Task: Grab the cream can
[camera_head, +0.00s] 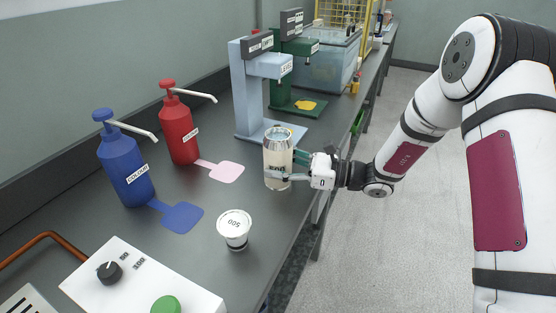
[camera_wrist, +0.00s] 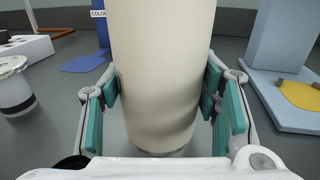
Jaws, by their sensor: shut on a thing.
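The cream can (camera_head: 277,158) stands upright near the front edge of the dark counter in the head view, with a silvery top. My gripper (camera_head: 290,168) reaches it from the right and is shut around its lower half. In the wrist view the cream can (camera_wrist: 161,75) fills the middle, between the teal pads of my gripper (camera_wrist: 163,95), which touch both sides. Its top is out of the wrist view. Whether its base rests on the counter or is slightly above it, I cannot tell.
A pale blue seamer stand (camera_head: 250,95) and a green one (camera_head: 290,85) stand behind the can. A blue pump bottle (camera_head: 125,170), a red pump bottle (camera_head: 180,130), a white cup (camera_head: 235,229) and a white control box (camera_head: 140,280) are to the left. Floor lies right of the counter.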

